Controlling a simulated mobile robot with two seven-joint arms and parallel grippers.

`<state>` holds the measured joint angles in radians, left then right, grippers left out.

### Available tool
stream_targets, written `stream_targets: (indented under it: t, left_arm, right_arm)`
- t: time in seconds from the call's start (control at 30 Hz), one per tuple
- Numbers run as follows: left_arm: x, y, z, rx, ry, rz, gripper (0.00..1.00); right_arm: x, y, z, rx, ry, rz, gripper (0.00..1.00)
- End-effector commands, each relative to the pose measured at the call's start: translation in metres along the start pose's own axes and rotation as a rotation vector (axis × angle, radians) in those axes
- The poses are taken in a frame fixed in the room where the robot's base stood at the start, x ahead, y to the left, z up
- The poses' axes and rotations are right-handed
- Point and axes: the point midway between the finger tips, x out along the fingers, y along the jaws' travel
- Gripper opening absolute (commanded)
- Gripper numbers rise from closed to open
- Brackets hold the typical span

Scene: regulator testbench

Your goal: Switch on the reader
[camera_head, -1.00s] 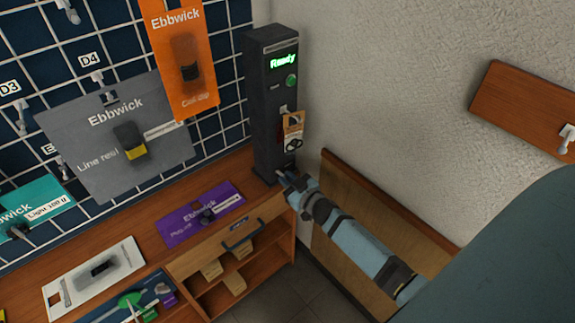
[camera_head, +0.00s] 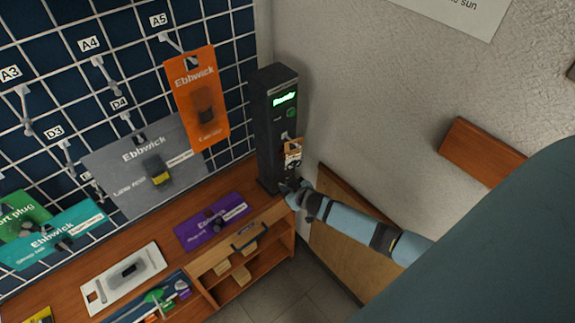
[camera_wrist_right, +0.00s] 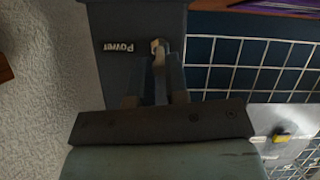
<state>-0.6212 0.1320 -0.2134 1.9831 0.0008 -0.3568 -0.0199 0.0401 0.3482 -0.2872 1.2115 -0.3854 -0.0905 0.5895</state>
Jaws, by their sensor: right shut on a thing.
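The reader (camera_head: 268,140) is a tall dark box standing on the right end of the wooden counter. Its small screen (camera_head: 284,99) glows green with "Ready", above a round green button (camera_head: 292,113). In the right wrist view its dark face (camera_wrist_right: 115,20) carries a "Power" label (camera_wrist_right: 117,47) beside a small metal switch lever (camera_wrist_right: 156,46). My right gripper (camera_wrist_right: 159,62) is shut on this lever. In the head view the right gripper (camera_head: 290,187) is at the reader's lower front and hides the lever. My left gripper is not in view.
An orange-and-white tag (camera_head: 292,152) hangs on the reader just above my right gripper. A wire grid with Ebbwick cards, including an orange card (camera_head: 200,100), is at the left. A purple card (camera_head: 212,222) lies on the counter. The textured wall is close at the right.

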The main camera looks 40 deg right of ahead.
Motion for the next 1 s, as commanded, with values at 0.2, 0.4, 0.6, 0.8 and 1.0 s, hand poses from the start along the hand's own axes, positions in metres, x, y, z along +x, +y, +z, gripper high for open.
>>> stream_targets:
  t: [0.2,0.4,0.6,0.8,1.0]
  left_arm:
    - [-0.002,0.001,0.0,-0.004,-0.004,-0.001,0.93]
    - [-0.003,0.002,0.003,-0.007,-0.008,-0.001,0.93]
    - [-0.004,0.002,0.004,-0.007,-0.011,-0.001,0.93]
    - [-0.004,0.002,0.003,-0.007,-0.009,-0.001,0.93]
    - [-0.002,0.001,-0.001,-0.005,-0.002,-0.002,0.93]
  right_arm:
    - [0.001,0.001,-0.002,0.0,-0.007,0.0,0.0]
    - [0.001,0.001,-0.001,0.0,-0.006,0.0,0.0]
    - [0.001,0.001,-0.001,0.0,-0.006,0.0,0.4]
    - [0.0,0.0,-0.001,0.0,-0.007,-0.001,0.4]
    - [-0.013,0.0,0.0,0.001,-0.007,-0.002,0.4]
